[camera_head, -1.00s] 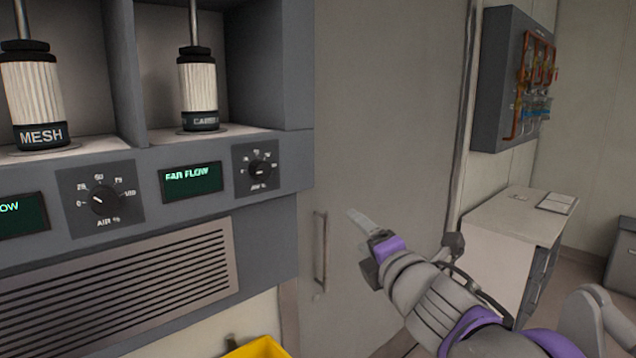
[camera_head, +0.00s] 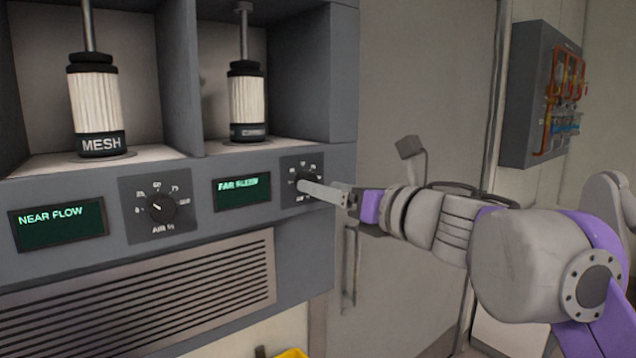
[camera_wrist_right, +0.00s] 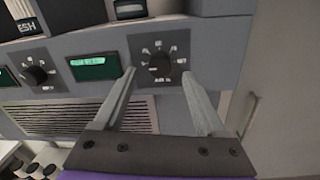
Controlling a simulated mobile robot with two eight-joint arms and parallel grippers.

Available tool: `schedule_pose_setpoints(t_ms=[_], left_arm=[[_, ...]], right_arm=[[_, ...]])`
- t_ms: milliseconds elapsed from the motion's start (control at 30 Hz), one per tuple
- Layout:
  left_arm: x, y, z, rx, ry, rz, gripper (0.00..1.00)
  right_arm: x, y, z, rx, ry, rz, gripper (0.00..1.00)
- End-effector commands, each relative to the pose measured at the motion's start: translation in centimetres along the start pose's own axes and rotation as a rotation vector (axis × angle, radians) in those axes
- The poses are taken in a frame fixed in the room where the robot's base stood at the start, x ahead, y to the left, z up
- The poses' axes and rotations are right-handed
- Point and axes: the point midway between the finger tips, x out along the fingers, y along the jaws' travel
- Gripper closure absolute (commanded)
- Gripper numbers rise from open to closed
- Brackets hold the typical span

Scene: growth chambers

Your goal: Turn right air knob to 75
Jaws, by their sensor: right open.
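The right air knob (camera_wrist_right: 160,66) is a black dial on a dark scale plate on the grey panel. In the head view its plate (camera_head: 301,166) is partly covered by my right gripper (camera_head: 312,188). In the right wrist view the open fingers of my right gripper (camera_wrist_right: 158,80) point at the panel, one on each side of the knob, with visible gaps. I cannot tell how far the tips are from the panel. The knob's exact setting is too small to read. My left gripper is not in view.
A second air knob (camera_head: 161,208) sits left on the panel, between the NEAR FLOW display (camera_head: 58,224) and the far flow display (camera_head: 243,190). Filter cylinders (camera_head: 97,107) stand in bays above. A vent grille (camera_head: 150,290) lies below. A door handle (camera_head: 350,265) is right of the panel.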

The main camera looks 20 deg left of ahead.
Motion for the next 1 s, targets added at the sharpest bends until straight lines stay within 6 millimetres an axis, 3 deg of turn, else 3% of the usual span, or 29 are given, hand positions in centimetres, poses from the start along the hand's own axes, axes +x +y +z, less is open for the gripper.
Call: schedule_pose_setpoints(t_ms=[200,567,900,1000], left_arm=[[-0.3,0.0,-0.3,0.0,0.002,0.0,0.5],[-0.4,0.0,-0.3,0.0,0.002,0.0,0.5],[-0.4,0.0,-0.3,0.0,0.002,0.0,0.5],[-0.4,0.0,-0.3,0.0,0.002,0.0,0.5]], right_arm=[[2.6,0.0,0.1,0.001,-0.001,0.0,0.27],[3.0,0.0,0.0,0.002,-0.001,-0.001,0.27],[3.0,0.0,0.0,0.002,-0.001,-0.001,0.88],[3.0,0.0,0.0,0.002,-0.001,-0.001,1.0]])
